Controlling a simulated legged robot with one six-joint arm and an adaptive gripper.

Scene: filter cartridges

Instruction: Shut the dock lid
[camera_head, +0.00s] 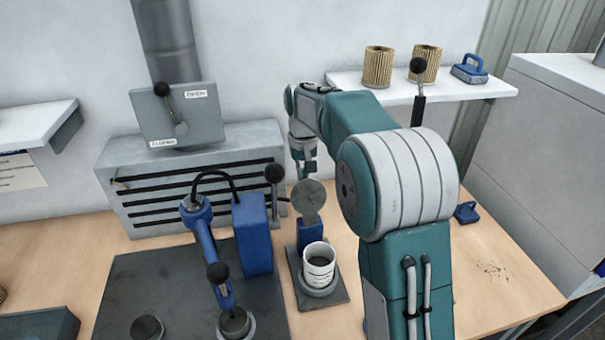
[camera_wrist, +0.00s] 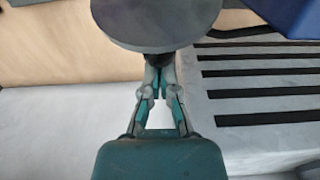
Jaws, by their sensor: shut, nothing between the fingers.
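The dock (camera_head: 322,290) is a dark base plate on the table with a round grey seat. A white labelled cartridge (camera_head: 319,268) stands upright in the seat. The dock lid (camera_head: 308,200) is a round grey disc. It stands open and upright above a blue hinge block (camera_head: 311,234) behind the cartridge. My gripper (camera_head: 309,172) is shut and empty, just behind the lid's upper edge. In the wrist view the lid (camera_wrist: 155,18) fills the top, close to my gripper's fingertips (camera_wrist: 160,60). I cannot tell whether they touch it.
A blue press (camera_head: 257,235) with black-knobbed levers stands on a dark mat to the left. A grey slotted cabinet (camera_head: 195,180) is behind it. A wall shelf (camera_head: 445,90) holds two pleated filters and a blue handled piece. Another blue piece (camera_head: 467,212) lies right of my arm.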

